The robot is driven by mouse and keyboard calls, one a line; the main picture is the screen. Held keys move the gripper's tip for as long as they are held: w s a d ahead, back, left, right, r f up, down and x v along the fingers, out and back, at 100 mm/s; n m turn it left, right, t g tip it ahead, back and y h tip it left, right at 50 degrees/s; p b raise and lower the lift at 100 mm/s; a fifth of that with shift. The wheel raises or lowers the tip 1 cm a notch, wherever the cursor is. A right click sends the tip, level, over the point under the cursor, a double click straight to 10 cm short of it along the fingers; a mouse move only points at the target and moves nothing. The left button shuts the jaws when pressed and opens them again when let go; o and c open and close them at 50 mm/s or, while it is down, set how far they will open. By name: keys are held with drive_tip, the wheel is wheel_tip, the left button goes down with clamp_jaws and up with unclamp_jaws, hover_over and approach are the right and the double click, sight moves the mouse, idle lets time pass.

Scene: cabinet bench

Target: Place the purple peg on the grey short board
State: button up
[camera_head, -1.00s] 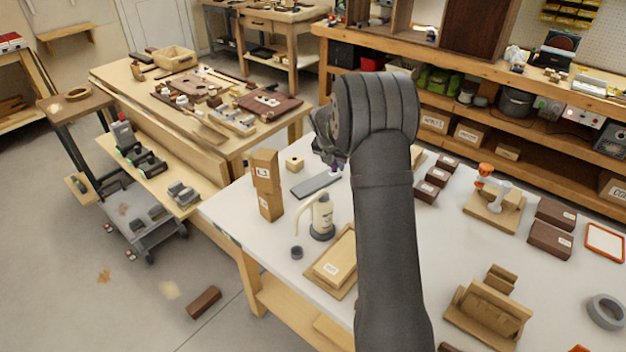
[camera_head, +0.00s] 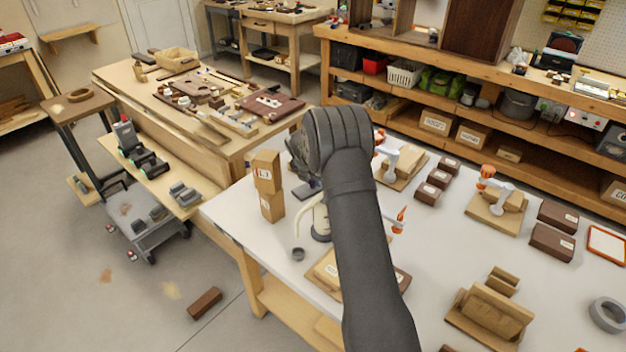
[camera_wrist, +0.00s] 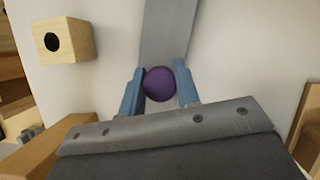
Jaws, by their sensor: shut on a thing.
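My gripper (camera_wrist: 159,88) is shut on the purple peg (camera_wrist: 158,84), whose round purple end shows between the two blue-grey fingers in the wrist view. The grey short board (camera_wrist: 166,30) lies on the white table, running up from behind the peg to the top of the wrist view. The peg overlaps the board in that view; I cannot tell whether it touches it. In the head view only a piece of the grey board (camera_head: 306,190) shows beside my arm, and my arm hides the peg and the fingertips.
A wooden block with a dark hole (camera_wrist: 65,40) stands left of the board. Stacked wooden boxes (camera_head: 268,185) stand close to the gripper's left. Clamped blocks (camera_head: 494,208) stand further right.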

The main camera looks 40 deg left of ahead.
drive_tip(key=shift+f, duration=0.1)
drive_tip(key=o, duration=0.9)
drive_tip(key=shift+o, duration=0.2)
drive_tip(key=v, duration=1.2)
